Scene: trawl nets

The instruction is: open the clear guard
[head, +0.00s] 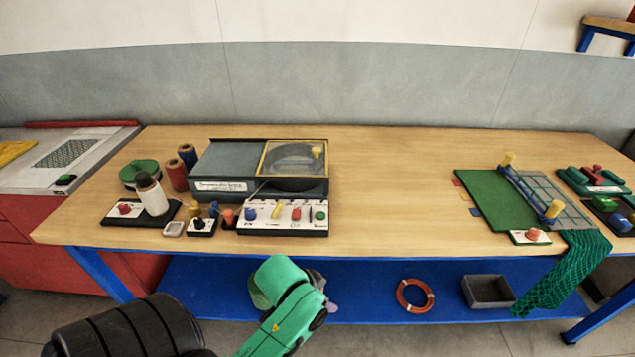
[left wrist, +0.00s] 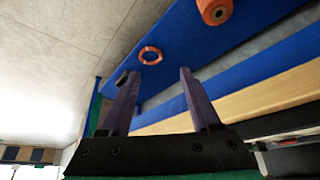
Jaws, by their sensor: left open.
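The clear guard (head: 292,157) is a see-through panel in a yellow frame on top of a grey machine (head: 222,165), at the back middle-left of the table in the head view. It lies down over a dark round part and has a yellow knob (head: 317,151) at its right side. My left gripper shows in the left wrist view (left wrist: 156,88) with two purple fingers apart and nothing between them. In the head view my green left arm is low in front of the table edge, well short of the guard, and hides most of the gripper. My right gripper is not in view.
A control panel (head: 283,222) with coloured knobs stands in front of the machine. Spools and small blocks crowd its left. The wooden tabletop (head: 390,190) is clear to the right, up to a green mat (head: 485,203). A blue shelf (head: 360,290) holds an orange ring (head: 415,295) and grey bin (head: 488,291).

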